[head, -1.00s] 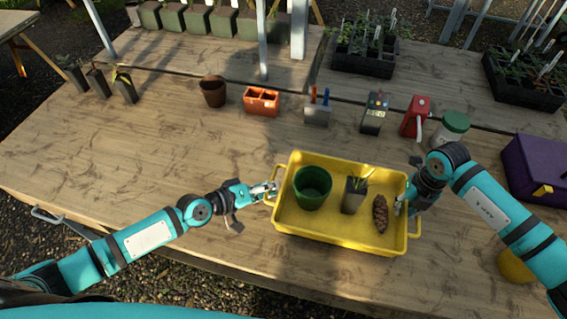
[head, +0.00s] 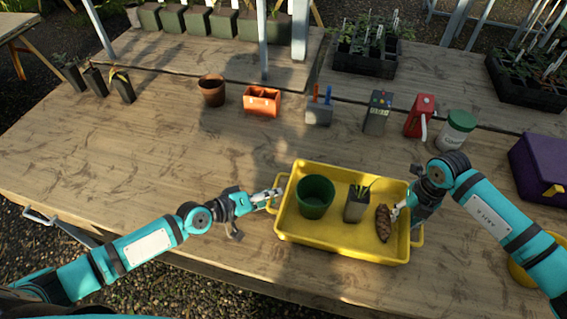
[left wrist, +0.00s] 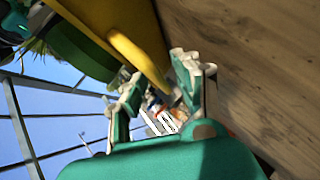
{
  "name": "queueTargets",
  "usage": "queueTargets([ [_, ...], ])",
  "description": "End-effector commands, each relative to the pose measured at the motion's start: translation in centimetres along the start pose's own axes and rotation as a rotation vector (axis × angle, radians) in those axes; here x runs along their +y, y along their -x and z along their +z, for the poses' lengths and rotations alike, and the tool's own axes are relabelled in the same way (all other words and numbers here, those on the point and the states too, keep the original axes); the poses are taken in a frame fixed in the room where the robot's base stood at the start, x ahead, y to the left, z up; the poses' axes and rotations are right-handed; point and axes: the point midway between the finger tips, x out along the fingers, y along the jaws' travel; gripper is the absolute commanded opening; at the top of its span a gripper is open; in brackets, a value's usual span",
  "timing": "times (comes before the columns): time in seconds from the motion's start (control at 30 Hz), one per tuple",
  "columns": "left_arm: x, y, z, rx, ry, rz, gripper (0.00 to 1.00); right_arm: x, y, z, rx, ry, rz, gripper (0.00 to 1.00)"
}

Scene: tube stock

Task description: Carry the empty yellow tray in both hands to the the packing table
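The yellow tray (head: 340,246) is near the front edge of the table. It is not empty: it holds a green pot (head: 315,197), a small dark pot with a plant (head: 355,208) and a brown pine cone (head: 383,224). My left gripper (head: 272,196) is at the tray's left handle. My right gripper (head: 398,212) is at the tray's right side, with a pale fingertip over the rim beside the pine cone. Its grip is largely hidden by the wrist.
Behind the tray stand a brown pot (head: 211,91), an orange divided box (head: 262,102), a grey tool holder (head: 318,114), a grey device (head: 377,113), a red can (head: 420,116) and a jar (head: 456,130). A purple box (head: 540,165) is right. The table's left half is mostly clear.

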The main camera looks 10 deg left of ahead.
Motion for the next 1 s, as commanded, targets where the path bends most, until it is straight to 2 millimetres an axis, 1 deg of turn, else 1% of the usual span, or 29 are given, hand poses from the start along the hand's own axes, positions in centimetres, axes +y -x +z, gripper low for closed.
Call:
queueTargets([
  [0.17, 0.0, 0.3, 0.0, -0.001, 0.001, 0.000, 0.31, 0.0, 0.0, 0.0, 0.000, 0.000, 0.000, 0.29],
  [0.27, -0.1, 1.4, 0.1, -0.001, 0.000, -0.003, 0.31, 0.0, 0.0, 0.0, 0.000, 0.000, 0.000, 0.29],
  [0.37, -0.2, 3.3, 0.1, -0.003, -0.002, -0.004, 0.31, 0.0, 0.0, 0.0, 0.000, 0.000, 0.000, 0.29],
  [0.53, -0.2, 7.4, 0.1, -0.004, -0.003, -0.006, 0.31, 0.0, 0.0, 0.0, 0.000, 0.000, 0.000, 0.29],
  [0.7, -0.1, 10.1, -0.1, -0.001, -0.005, -0.008, 0.31, 0.0, 0.0, 0.0, 0.000, 0.001, 0.001, 0.29],
  [1.0, 0.0, 11.7, 0.0, -0.001, -0.003, -0.001, 0.31, 0.0, 0.0, 0.0, 0.000, 0.001, 0.001, 0.29],
])
